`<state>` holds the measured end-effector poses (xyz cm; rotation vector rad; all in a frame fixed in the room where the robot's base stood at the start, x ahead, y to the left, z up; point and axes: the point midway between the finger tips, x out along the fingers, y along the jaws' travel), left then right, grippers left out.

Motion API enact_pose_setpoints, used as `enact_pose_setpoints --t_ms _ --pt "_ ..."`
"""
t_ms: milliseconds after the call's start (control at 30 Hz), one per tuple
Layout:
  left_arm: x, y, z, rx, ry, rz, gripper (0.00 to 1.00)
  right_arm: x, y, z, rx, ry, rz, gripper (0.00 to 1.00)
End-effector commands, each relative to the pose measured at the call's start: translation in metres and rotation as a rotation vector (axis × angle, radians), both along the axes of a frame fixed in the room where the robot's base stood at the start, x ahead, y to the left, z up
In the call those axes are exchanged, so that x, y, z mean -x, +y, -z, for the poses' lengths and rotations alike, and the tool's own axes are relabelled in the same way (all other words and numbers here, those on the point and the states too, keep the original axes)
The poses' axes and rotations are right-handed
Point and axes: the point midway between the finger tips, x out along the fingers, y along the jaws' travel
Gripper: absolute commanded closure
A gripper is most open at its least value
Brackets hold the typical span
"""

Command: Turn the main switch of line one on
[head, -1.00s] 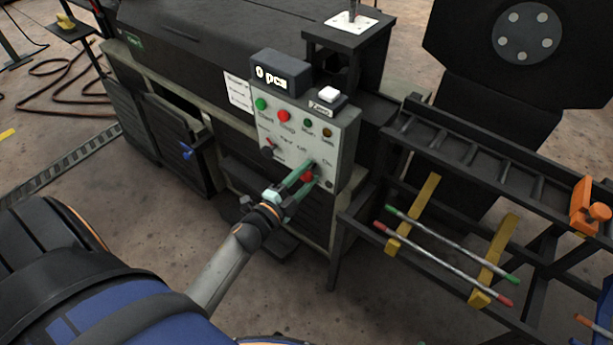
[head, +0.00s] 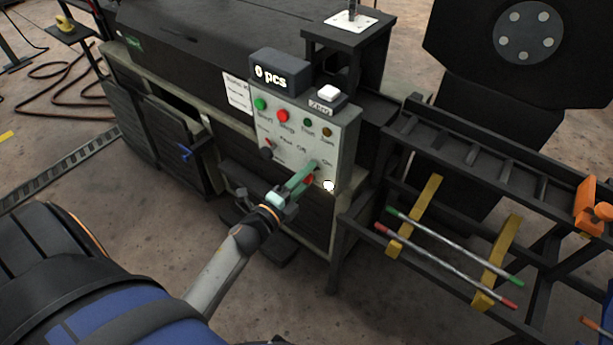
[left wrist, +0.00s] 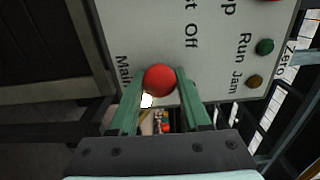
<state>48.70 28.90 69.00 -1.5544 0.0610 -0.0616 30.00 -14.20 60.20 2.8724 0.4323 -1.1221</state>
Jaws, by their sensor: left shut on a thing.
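The control panel (head: 337,140) is a light grey box with coloured buttons and printed labels. Its main switch is a red knob (head: 309,180) low on the face, partly hidden by green fingers. In the left wrist view the red knob (left wrist: 159,78) sits between both fingers, beside the label "Main". My left gripper (head: 307,173) is shut on this knob. A small round lamp (head: 328,186) just right of the knob glows white; the glow also shows in the left wrist view (left wrist: 146,100). My right gripper is not in view.
The counter box (head: 280,72) on top reads "0 pcs", beside a white Zero button (head: 329,93). A dark rack (head: 420,125) with yellow supports stands at right.

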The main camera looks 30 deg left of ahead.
Motion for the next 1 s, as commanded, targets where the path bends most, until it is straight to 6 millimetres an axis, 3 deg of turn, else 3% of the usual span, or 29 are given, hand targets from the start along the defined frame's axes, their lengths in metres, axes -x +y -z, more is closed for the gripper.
enact_pose_setpoints --t_ms 200,233,467,767,1000 --pt "0.001 0.000 0.001 -0.003 0.002 0.000 1.00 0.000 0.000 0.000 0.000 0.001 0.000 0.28" --pt "0.001 0.000 0.001 -0.003 0.002 0.000 0.52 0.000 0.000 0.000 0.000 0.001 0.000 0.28" --pt "0.000 0.000 0.001 -0.001 0.001 0.000 0.26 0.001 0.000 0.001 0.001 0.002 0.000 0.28" --pt "0.002 0.000 0.000 0.000 0.001 0.000 0.25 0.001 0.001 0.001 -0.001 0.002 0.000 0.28" --pt "0.032 0.002 0.001 0.003 0.005 -0.001 0.25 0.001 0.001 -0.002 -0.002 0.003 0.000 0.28"
